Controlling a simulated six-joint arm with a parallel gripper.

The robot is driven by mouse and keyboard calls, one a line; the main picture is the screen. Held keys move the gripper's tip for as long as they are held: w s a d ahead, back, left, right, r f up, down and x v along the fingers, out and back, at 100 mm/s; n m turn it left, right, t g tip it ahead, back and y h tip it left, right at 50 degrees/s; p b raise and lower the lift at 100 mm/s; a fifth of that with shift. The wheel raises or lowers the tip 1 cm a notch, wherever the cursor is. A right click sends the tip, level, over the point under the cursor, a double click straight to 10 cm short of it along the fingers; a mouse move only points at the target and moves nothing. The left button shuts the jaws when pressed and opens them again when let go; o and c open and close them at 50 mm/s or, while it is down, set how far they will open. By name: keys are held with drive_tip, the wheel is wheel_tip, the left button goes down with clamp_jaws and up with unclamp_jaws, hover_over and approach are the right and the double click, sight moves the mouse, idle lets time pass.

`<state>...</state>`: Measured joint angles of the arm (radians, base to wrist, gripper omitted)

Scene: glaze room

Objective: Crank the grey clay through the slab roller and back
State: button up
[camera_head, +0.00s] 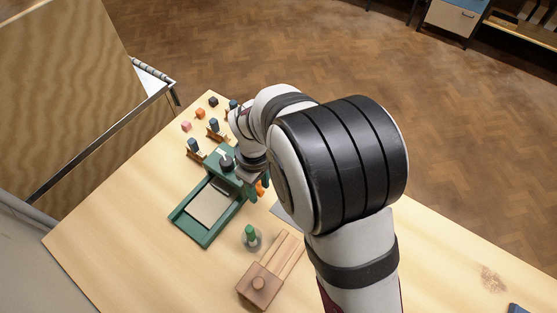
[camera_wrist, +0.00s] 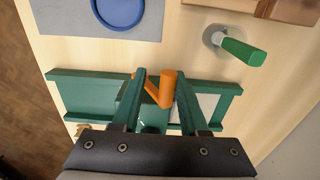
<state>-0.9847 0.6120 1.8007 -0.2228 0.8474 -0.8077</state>
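The green slab roller (camera_head: 180,213) stands on the wooden table. It also shows in the wrist view (camera_wrist: 80,92). A flat grey clay slab (camera_head: 209,204) lies on its near bed. A pale piece of the slab shows right of my fingers in the wrist view (camera_wrist: 208,104). The orange crank (camera_wrist: 167,90) rises between the two green fingers of my gripper (camera_wrist: 160,76). The fingers stand apart, with a gap left of the crank's upright handle; the right finger is close to it, contact unclear. In the head view, my arm partly hides the gripper (camera_head: 259,188) and crank.
A green-handled tool (camera_head: 250,235) and a wooden block (camera_head: 262,283) stand nearby. A blue disc (camera_wrist: 118,10) lies on a grey mat (camera_wrist: 72,20). Small cubes (camera_head: 200,113) and stands with blue tops (camera_head: 194,147) lie beyond the roller. The table's near left is clear.

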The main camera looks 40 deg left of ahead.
drive_tip(key=shift+w+r, duration=0.25)
drive_tip(key=shift+w, duration=0.4)
drive_tip(key=shift+w+r, duration=0.25)
drive_tip(key=shift+w, duration=0.35)
drive_tip(key=w, duration=0.2)
drive_tip(key=shift+w, duration=0.5)
drive_tip(key=shift+w+f, duration=0.3)
drive_tip(key=shift+w, duration=0.3)
drive_tip(key=shift+w+f, duration=0.3)
drive_tip(key=shift+w, duration=0.3)
